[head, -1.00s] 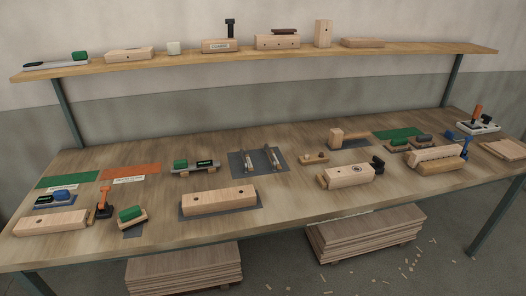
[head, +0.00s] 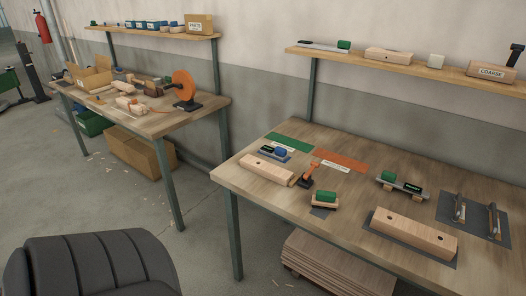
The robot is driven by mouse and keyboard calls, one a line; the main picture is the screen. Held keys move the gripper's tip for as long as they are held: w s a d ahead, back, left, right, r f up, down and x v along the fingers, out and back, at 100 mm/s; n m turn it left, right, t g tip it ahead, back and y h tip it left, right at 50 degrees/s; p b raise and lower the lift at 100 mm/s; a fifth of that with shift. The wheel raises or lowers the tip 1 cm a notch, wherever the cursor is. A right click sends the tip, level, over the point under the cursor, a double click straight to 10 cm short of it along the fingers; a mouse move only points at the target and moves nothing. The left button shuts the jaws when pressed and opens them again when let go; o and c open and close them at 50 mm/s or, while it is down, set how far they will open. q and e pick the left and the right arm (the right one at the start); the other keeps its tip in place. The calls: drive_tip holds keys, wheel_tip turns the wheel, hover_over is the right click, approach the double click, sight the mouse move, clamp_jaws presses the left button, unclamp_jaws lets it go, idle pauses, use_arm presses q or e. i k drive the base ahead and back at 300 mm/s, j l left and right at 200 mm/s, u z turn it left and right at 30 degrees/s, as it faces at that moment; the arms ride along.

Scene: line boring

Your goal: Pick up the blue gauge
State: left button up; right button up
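A blue-topped tool with a black labelled block, which looks like the blue gauge (head: 279,152), lies on a blue-grey mat near the left end of the workbench (head: 335,215). It is behind a long pale wooden block (head: 267,169) and in front of a green mat (head: 290,142). A similar green-topped tool (head: 402,186) lies farther right on the bench. Neither of my grippers is in the view.
An orange-handled tool (head: 310,174) and a green-topped wooden block (head: 324,199) stand near the blue gauge. A black chair (head: 92,265) is at the lower left. A second bench (head: 160,123) stands at the left, with open floor between.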

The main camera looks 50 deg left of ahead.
sight(278, 153)
drive_tip(key=u, duration=1.45)
drive_tip(key=l+z, duration=0.1)
drive_tip(key=l, duration=0.25)
drive_tip(key=k, duration=0.05)
